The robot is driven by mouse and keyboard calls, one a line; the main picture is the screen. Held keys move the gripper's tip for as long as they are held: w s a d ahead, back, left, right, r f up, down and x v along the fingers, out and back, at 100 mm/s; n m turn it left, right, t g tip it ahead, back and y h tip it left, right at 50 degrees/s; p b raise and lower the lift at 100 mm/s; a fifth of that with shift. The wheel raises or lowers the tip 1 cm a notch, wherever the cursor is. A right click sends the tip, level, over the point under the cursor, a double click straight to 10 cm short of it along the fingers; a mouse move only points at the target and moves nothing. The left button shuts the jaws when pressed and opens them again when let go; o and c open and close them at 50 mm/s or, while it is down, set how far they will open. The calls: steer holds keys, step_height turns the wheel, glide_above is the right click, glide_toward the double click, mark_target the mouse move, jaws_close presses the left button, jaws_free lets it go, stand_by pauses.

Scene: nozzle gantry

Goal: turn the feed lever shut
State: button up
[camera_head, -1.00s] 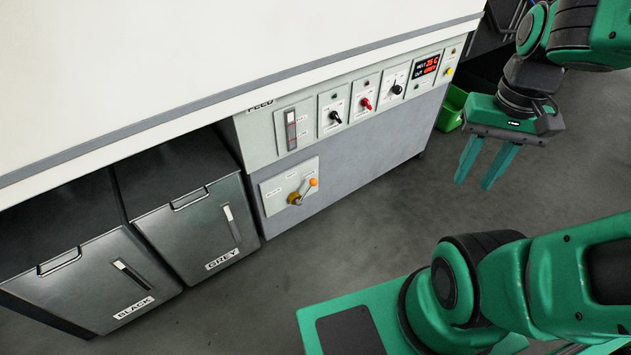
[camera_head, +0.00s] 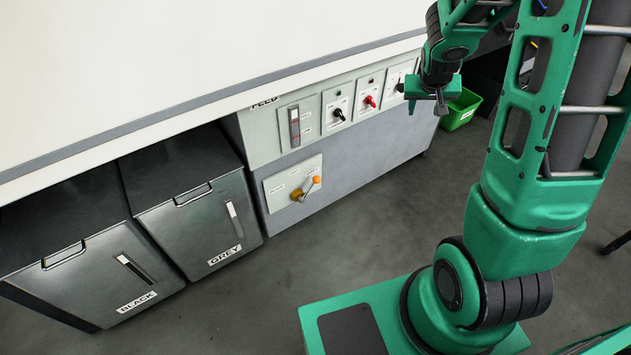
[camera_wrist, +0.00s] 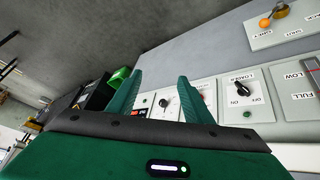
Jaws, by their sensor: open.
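The feed lever (camera_head: 306,188) has a brass-coloured hub and a handle ending in an orange knob. It sits on a pale labelled plate (camera_head: 275,189) low on the grey cabinet front, and its handle slants up to the right in the head view. Its knob end also shows at the top right of the wrist view (camera_wrist: 267,21). My gripper (camera_wrist: 158,80) is open and empty, its two green fingers spread. In the head view my gripper (camera_head: 440,103) is in front of the right end of the control panel, well apart from the lever and higher up.
Bins marked BLACK (camera_head: 95,278) and GREY (camera_head: 200,225) stand left. A green bin (camera_head: 460,110) is right. Floor before the lever is clear.

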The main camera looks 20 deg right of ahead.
steer(key=w+a+f+n+t, duration=0.1)
steer(key=w+a+f+t, duration=0.15)
steer(key=w+f, duration=0.8)
steer(key=n+t+y, duration=0.3)
steer(key=t, duration=0.3)
glide_above(319, 182)
steer(key=w+d, duration=0.4)
steer(key=d, duration=0.8)
step_height(319, 182, down, 19)
steer(key=s+a+f+n+t+y, duration=0.1)
steer(key=s+a+f+t+y, duration=0.3)
steer(key=s+a+f, duration=0.8)
steer(key=w, duration=0.6)
steer(key=w+f, duration=0.1)
steer(key=w, duration=0.2)
steer(key=shift+w+a, duration=0.25)
steer(key=shift+w, duration=0.15)
